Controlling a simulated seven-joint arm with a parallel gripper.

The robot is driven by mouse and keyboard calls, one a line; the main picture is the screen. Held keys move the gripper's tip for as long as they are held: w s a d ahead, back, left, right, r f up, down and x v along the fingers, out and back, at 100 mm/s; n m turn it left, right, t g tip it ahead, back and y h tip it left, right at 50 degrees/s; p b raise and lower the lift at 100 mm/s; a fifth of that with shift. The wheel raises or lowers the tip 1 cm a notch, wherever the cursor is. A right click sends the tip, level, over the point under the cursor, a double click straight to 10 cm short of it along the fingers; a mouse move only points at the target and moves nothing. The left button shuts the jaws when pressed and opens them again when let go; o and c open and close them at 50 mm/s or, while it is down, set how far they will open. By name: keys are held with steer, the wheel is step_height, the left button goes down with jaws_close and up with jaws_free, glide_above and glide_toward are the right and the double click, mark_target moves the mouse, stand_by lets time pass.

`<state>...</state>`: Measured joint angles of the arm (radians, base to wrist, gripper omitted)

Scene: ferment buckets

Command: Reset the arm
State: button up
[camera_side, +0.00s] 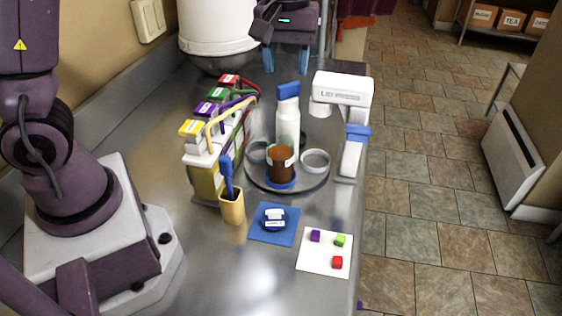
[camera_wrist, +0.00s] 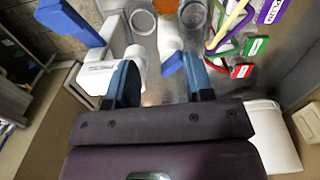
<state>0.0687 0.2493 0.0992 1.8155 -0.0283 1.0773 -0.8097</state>
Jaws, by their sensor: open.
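My gripper (camera_side: 286,68) is at the far end of the steel counter, behind the white bottle and the lid press. Its two blue fingers point down and stand apart, with nothing between them. In the wrist view my gripper (camera_wrist: 160,82) also shows spread blue fingers. The blue-capped white bottle (camera_side: 288,125) stands upright on a round turntable (camera_side: 262,183), clear of my gripper. A jar with brown contents (camera_side: 281,165) is in front of the bottle on the turntable. The white lid press (camera_side: 343,90) with a blue handle stands to the right.
A rack of coloured-label boxes (camera_side: 193,140) with bent tubes stands left of the turntable. A yellow cup (camera_side: 232,207) holds a blue tool. A blue mat (camera_side: 273,224) and a white card (camera_side: 325,252) with coloured cubes lie in front. A white bucket (camera_side: 216,28) stands behind.

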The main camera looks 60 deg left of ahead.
steer(key=shift+r, duration=0.85)
steer(key=s+r+m+t, duration=0.2)
steer(key=s+m, duration=0.3)
steer(key=s, duration=0.4)
steer(key=s+r+m+t, duration=0.3)
steer(key=s+m, duration=0.1)
steer(key=s, duration=0.5)
steer(key=shift+d+m+t, duration=0.3)
steer(key=shift+m, duration=0.1)
